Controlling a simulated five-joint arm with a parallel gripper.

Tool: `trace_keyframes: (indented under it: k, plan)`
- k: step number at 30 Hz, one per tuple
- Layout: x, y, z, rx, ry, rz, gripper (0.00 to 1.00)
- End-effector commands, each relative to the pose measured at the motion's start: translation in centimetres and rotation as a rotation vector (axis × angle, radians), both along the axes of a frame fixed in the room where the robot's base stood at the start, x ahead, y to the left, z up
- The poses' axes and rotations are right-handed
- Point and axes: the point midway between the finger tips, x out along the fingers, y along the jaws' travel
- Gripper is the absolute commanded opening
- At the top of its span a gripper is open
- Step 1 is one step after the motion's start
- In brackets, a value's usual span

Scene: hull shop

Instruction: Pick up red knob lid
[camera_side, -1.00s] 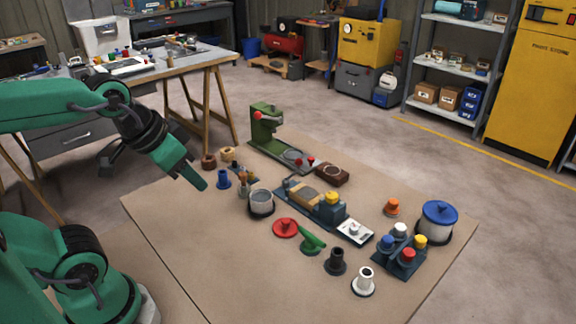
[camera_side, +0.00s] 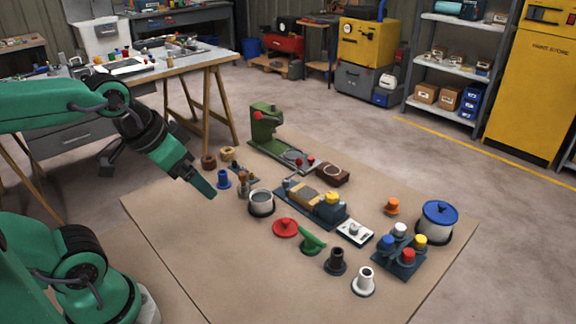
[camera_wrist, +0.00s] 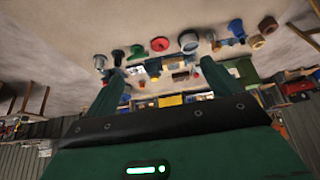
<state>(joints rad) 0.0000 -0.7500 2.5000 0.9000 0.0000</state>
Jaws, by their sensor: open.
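The red knob lid (camera_side: 286,228), a flat red disc with a small knob on top, lies on the brown work surface near the middle in the side view. It also shows in the wrist view (camera_wrist: 160,44), near the top centre, seen between my spread fingers and beyond them. My gripper (camera_side: 208,191) hangs in the air to the left of the lid, tilted down to the right, well apart from it. In the wrist view my gripper (camera_wrist: 162,82) is open, with nothing visible between its fingers.
An open grey pot (camera_side: 261,203) stands just behind and left of the lid. A green-handled piece (camera_side: 312,241) is close on its right. Black (camera_side: 336,262) and white (camera_side: 364,282) flanged pieces stand nearer the front. The surface left of the lid is bare.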

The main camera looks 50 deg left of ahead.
Motion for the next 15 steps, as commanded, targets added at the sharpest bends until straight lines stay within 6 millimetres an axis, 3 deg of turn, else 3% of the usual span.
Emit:
trace_keyframes:
  k: [8,15]
  plan:
    - [0.2,0.0,0.0,-0.002,0.004,0.004,0.90]
    - [1.7,-0.1,0.0,-0.021,0.040,0.039,0.90]
